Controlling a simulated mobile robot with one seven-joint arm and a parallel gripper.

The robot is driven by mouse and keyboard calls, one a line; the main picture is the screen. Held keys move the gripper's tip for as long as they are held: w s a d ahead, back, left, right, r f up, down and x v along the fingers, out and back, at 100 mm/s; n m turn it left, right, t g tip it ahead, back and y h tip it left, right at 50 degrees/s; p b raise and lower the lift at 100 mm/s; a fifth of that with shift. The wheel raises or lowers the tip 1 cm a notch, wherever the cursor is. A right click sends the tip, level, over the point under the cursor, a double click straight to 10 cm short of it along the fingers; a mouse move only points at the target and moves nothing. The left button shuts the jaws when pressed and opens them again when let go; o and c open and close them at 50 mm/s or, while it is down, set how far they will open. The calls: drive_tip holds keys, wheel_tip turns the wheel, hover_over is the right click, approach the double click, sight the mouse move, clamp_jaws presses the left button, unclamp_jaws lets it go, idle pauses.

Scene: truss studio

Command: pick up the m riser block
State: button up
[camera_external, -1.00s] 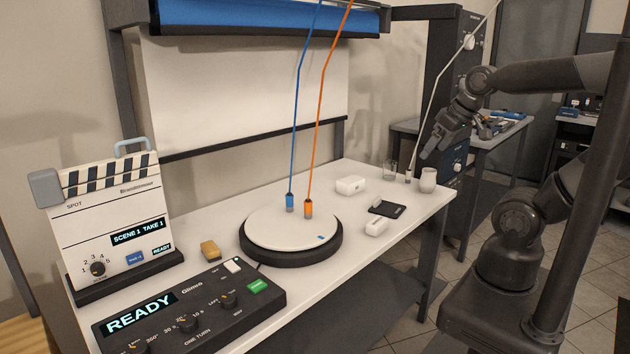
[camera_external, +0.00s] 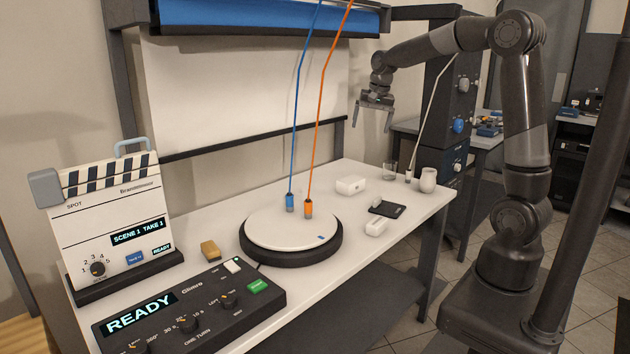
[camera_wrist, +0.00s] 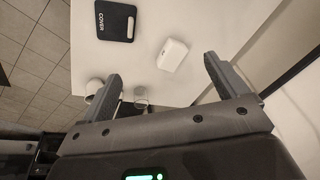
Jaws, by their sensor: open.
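Two white riser blocks lie on the white table: one farther back (camera_external: 350,185) and one nearer the front edge (camera_external: 376,227). I cannot read which is the m block from outside. In the wrist view one white block (camera_wrist: 172,55) with a small dark mark shows between and beyond the fingers; the mark is too small to read surely. It appears to be the back block. My gripper (camera_external: 373,125) is open and empty, pointing down, well above the back right of the table. Both fingers show in the wrist view (camera_wrist: 163,68).
A black cover (camera_external: 388,210) lies between the blocks. A glass (camera_external: 390,171) and a white cup (camera_external: 428,180) stand at the right end. A round turntable (camera_external: 262,232) lies left of the blocks, with blue and orange cables (camera_external: 316,150) rising above it.

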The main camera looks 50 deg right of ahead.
drive_tip(key=w+d+f+m+g, duration=0.1)
drive_tip(key=w+d+f+m, duration=0.4)
drive_tip(key=w+f, duration=0.4)
drive_tip(key=m+g, duration=0.2)
drive_tip(key=m, duration=0.1)
approach(351, 179)
drive_tip(key=shift+s+a+f, duration=0.2)
drive_tip(key=shift+s+f, duration=0.05)
drive_tip(key=shift+s, duration=0.35)
drive_tip(key=shift+w+d+f, duration=0.15)
drive_tip(key=shift+d+f, duration=0.1)
drive_tip(key=shift+f, duration=0.4)
wheel_tip(351, 179, down, 10)
drive_tip(key=shift+w+a+f, duration=0.1)
drive_tip(key=shift+w+f, duration=0.05)
drive_tip(key=shift+f, duration=0.1)
drive_tip(key=shift+r, duration=0.1)
drive_tip(key=c, duration=1.2)
